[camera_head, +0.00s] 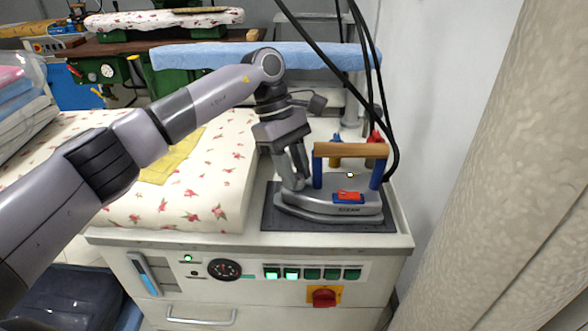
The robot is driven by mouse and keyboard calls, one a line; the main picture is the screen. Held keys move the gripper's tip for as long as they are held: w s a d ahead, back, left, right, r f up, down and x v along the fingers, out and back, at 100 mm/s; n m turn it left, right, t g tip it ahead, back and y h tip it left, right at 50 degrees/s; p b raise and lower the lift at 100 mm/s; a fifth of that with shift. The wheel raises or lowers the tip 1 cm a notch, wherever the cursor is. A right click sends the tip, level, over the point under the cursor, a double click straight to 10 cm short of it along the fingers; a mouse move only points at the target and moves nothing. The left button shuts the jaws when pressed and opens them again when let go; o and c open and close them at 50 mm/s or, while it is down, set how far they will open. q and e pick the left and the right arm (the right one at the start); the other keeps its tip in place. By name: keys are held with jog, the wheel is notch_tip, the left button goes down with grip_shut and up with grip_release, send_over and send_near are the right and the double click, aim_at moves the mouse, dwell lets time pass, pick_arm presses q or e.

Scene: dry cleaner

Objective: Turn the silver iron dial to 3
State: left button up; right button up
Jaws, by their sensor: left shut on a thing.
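The silver iron (345,207) rests flat on a dark pad on the white ironing station. It has a wooden handle (352,150) on blue posts and a red and blue part on its near side. My left gripper (297,178) reaches down at the iron's left end, beside the left handle post. Its fingers are shut on what appears to be the iron's dial. The fingers hide the dial, so its number and pointer cannot be read. My right gripper is not in view.
A floral padded board (185,190) with a yellow cloth (172,158) lies left of the iron. Dark hoses (378,85) hang behind the iron. The station's front has buttons and a red knob (324,297). A pale curtain-like surface (500,180) stands close on the right.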

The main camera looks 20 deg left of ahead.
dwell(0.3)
pick_arm(q)
jog(key=o, duration=1)
jog(key=shift+o, duration=0.2)
jog(key=shift+r, duration=0.1)
jog(key=v, duration=0.7)
